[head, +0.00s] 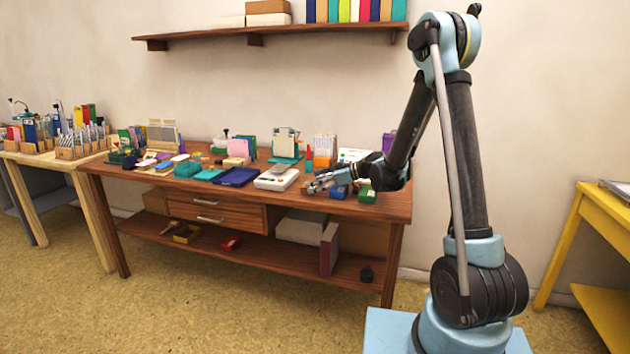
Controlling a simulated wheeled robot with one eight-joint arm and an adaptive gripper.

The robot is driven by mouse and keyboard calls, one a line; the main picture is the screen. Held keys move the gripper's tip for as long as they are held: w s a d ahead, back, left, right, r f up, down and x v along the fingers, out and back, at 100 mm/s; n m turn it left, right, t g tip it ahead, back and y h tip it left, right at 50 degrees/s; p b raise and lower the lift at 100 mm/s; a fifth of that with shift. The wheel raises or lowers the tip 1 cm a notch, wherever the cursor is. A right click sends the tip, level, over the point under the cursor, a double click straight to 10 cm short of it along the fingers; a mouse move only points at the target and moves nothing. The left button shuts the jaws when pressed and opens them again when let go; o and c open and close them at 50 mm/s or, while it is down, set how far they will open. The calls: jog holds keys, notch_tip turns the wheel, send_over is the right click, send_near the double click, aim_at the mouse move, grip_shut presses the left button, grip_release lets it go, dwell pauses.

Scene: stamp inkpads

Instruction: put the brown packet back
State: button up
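I cannot make out a brown packet for certain among the small items on the wooden table (385,207). My gripper (312,184) is low over the right half of the table, pointing left, just right of a white device (276,179). A blue item (339,191) is beside or under it, and a green box (367,195) is to its right. The fingers are too small to tell whether they are open or hold anything.
A dark blue tray (235,177) and a teal box (187,169) crowd the table's front left. A teal stand (286,146) is behind. Boxes (298,227) lie on the lower shelf. A wall shelf (270,31) is above; a yellow table (602,212) is at right.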

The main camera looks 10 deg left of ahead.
jog(key=shift+s+f, duration=0.4)
jog(key=shift+w+a+r, duration=0.1)
jog(key=shift+w+r, duration=0.1)
jog(key=shift+r, duration=0.15)
jog(key=shift+w+r, duration=0.2)
jog(key=shift+w, duration=0.3)
jog(key=shift+w+r, duration=0.2)
jog(key=shift+w, duration=0.25)
notch_tip(320, 180, up, 9)
jog(key=s, duration=0.2)
jog(key=s+d+m+h, duration=0.3)
jog(key=s+d, duration=0.2)
jog(key=d, duration=0.6)
jog(key=s+d+f+m+h, duration=0.3)
jog(key=s+d, duration=0.5)
jog(key=d, duration=0.3)
jog(key=s+d+f+m+h, duration=0.4)
jog(key=s+d+f+m, duration=0.1)
jog(key=s+d, duration=0.4)
jog(key=s+d+f+m+t+h, duration=0.1)
jog(key=s+d+f+m+h, duration=0.2)
jog(key=d, duration=1)
jog(key=s+f+m, duration=0.1)
jog(key=s+m, duration=0.2)
jog(key=s, duration=0.2)
jog(key=shift+s+f+h, duration=0.25)
jog(key=shift+h, duration=0.05)
